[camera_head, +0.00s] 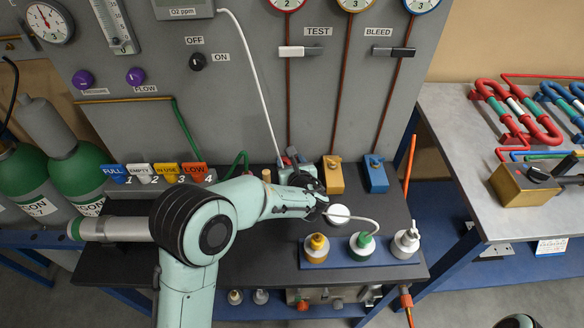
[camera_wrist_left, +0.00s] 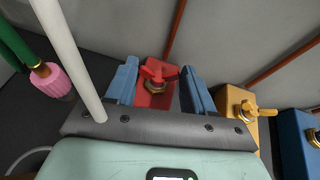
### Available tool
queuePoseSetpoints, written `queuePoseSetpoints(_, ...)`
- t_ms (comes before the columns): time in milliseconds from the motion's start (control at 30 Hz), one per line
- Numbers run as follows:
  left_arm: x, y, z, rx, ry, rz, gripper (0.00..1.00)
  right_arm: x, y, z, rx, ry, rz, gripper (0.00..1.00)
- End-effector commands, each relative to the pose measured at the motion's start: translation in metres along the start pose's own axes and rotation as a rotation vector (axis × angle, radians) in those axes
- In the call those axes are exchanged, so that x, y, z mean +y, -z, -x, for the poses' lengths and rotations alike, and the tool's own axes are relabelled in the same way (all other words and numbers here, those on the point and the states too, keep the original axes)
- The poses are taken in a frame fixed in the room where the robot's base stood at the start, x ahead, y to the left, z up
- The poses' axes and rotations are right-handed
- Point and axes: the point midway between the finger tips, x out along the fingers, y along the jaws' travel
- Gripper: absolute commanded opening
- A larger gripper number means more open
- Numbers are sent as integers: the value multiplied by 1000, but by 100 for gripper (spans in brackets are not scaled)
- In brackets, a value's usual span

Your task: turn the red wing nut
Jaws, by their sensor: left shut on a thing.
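The red wing nut (camera_wrist_left: 158,71) sits on a red block (camera_wrist_left: 154,97) in the left wrist view, its wings spread roughly sideways above a brass collar. My left gripper (camera_wrist_left: 159,80) has one blue finger on each side of it and is shut on it; the exact contact is hard to see. In the head view my left gripper (camera_head: 300,174) is at the back of the dark bench, in front of the grey panel, and it hides most of the red block and nut. My right gripper is not in view.
A yellow block (camera_head: 333,176) and a blue block (camera_head: 375,175) with brass fittings stand just to the right. A blue tray (camera_head: 340,260) of capped bottles is in front of them. A white tube (camera_wrist_left: 72,60) and a pink fitting (camera_wrist_left: 48,79) are close on the left.

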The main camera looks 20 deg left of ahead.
Motion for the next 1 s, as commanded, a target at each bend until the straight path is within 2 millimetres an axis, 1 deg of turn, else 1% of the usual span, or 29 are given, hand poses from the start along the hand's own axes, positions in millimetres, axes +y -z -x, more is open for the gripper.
queuePoseSetpoints(33,1,0,0,-4,17,-4,22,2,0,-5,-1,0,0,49)
queuePoseSetpoints(200,2,-2,0,-5,58,-21,22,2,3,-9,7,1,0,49)
queuePoseSetpoints(700,1,-4,0,-8,75,-27,22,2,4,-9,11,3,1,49)
queuePoseSetpoints(733,1,-4,0,-8,75,-27,59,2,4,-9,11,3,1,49)
queuePoseSetpoints(800,1,-4,0,-7,75,-27,79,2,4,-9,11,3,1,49)
queuePoseSetpoints(1000,1,-2,0,-4,74,-28,79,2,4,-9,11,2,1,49)
